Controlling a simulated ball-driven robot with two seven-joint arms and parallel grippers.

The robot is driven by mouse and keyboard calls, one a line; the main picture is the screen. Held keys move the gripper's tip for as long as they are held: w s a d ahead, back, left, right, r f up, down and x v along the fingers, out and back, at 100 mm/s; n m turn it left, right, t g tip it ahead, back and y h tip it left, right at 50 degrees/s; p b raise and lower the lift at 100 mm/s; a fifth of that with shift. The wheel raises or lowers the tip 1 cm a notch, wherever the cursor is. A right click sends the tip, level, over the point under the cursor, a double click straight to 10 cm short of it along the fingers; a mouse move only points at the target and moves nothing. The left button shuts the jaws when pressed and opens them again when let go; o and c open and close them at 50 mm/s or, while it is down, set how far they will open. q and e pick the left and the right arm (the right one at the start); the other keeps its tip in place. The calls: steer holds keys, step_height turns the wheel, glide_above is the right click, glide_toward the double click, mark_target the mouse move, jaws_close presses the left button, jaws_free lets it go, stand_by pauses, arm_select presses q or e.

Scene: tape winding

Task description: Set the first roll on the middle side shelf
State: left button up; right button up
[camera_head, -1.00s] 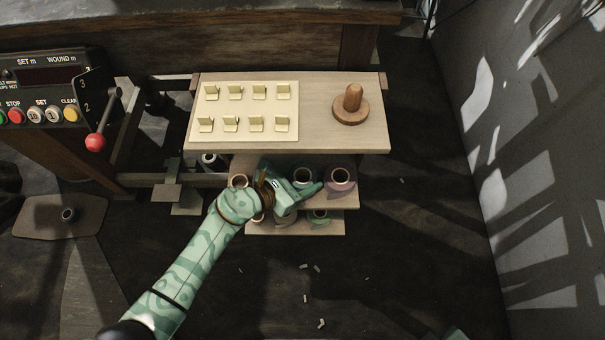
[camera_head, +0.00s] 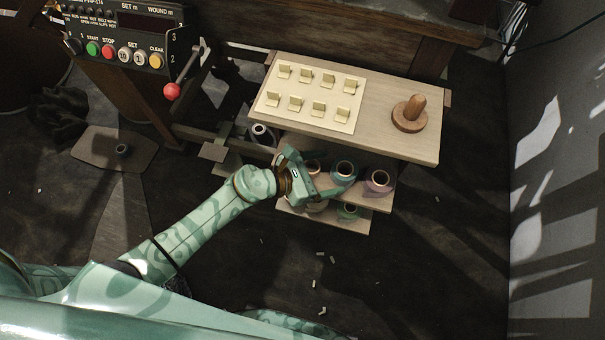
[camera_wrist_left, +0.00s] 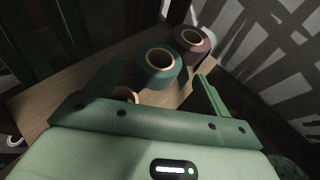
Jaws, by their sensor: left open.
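My left gripper (camera_head: 318,172) is open at the side shelves under the bench top, with its fingers over the left part of the upper visible shelf (camera_head: 381,203). A roll with a tan core (camera_head: 313,167) sits close by the fingers, partly hidden; its core also shows in the left wrist view (camera_wrist_left: 125,94) behind the palm edge. To its right stand a teal roll (camera_head: 344,170) and a purple roll (camera_head: 378,182). In the left wrist view the teal roll (camera_wrist_left: 159,68) stands beyond the palm, between the finger directions. My right gripper is not in view.
A lower shelf (camera_head: 355,228) holds a green roll (camera_head: 348,211). Above is a wooden top (camera_head: 390,145) with a pale board of clips (camera_head: 312,97) and a wooden spindle (camera_head: 410,115). A control box (camera_head: 120,35) stands left.

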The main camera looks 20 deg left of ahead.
arm_select(q)
steer(key=p+v, duration=0.1)
steer(key=v, duration=0.5)
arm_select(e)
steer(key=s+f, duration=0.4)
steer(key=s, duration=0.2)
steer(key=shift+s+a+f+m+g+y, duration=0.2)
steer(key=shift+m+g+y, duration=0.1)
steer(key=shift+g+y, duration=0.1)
